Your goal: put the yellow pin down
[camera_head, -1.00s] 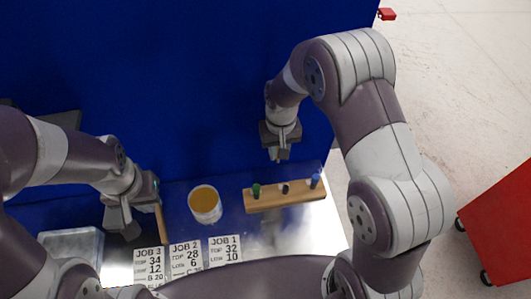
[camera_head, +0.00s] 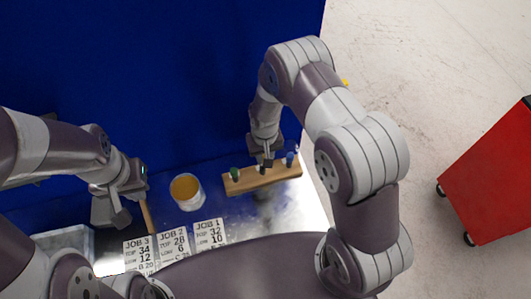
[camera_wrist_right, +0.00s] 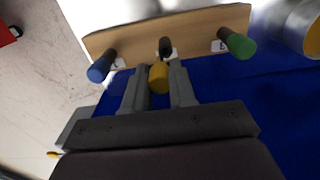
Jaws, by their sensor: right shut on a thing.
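My right gripper (camera_wrist_right: 159,88) is shut on the yellow pin (camera_wrist_right: 158,77), which shows between its fingers in the right wrist view. In the head view this gripper (camera_head: 266,161) is at the wooden rack (camera_head: 246,184), over its middle; the yellow pin cannot be made out there.
A white tub (camera_head: 188,195) with yellow-brown contents stands left of the rack. Job cards (camera_head: 174,248) lie along the front. A wooden stick (camera_head: 147,217) is beside my left gripper. A clear tray (camera_head: 65,242) is at far left. A red cart (camera_head: 495,175) stands off right.

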